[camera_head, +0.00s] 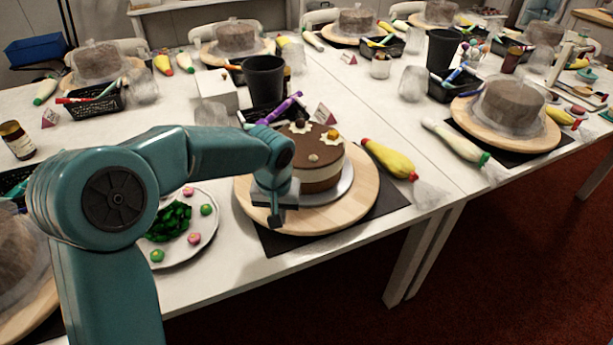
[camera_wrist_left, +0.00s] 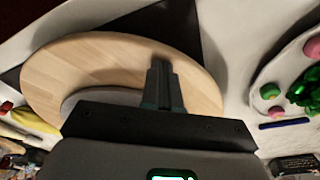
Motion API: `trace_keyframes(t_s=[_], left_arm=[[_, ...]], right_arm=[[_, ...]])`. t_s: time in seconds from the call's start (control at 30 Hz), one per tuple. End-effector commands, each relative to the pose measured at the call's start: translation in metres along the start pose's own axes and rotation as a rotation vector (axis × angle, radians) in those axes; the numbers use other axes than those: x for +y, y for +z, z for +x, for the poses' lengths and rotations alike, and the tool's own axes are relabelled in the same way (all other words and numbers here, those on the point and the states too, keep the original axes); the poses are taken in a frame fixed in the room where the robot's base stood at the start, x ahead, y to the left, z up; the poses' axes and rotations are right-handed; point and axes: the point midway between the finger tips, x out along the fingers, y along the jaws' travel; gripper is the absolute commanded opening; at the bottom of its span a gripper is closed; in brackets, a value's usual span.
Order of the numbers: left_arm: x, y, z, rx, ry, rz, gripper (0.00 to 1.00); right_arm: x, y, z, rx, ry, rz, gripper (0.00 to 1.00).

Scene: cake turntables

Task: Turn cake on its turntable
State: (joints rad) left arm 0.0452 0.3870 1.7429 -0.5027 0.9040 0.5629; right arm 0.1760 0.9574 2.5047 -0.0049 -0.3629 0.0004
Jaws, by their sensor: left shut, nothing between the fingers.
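The cake (camera_head: 322,178) has a chocolate top with cream flowers and pale and brown layered sides. It stands on a light grey board on the round wooden turntable (camera_head: 352,208), which sits on a dark mat (camera_head: 392,200). My left gripper (camera_head: 276,219) comes in from the left and is shut and empty at the turntable's near left part, beside the cake. In the left wrist view its fingers (camera_wrist_left: 161,68) lie over the wooden turntable (camera_wrist_left: 85,62); I cannot tell if they touch it. The cake is hidden there. My right gripper is in neither view.
A white plate (camera_head: 207,228) with green leaves and small coloured decorations lies left of the turntable. A yellow piping bag (camera_head: 388,158) lies to the right. A black cup (camera_head: 264,80) stands behind. The table's front edge is close.

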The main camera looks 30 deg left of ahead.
Motion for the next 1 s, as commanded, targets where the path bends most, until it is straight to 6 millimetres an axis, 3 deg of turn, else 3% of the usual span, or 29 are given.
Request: trace_keyframes(t_s=[0.43, 1.0], left_arm=[[0.004, 0.001, 0.0, -0.002, -0.001, 0.0, 0.0], [0.035, 0.005, 0.0, -0.002, -0.001, 0.0, 0.0]], right_arm=[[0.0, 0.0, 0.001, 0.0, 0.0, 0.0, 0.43], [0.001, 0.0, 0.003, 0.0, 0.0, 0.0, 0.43]])
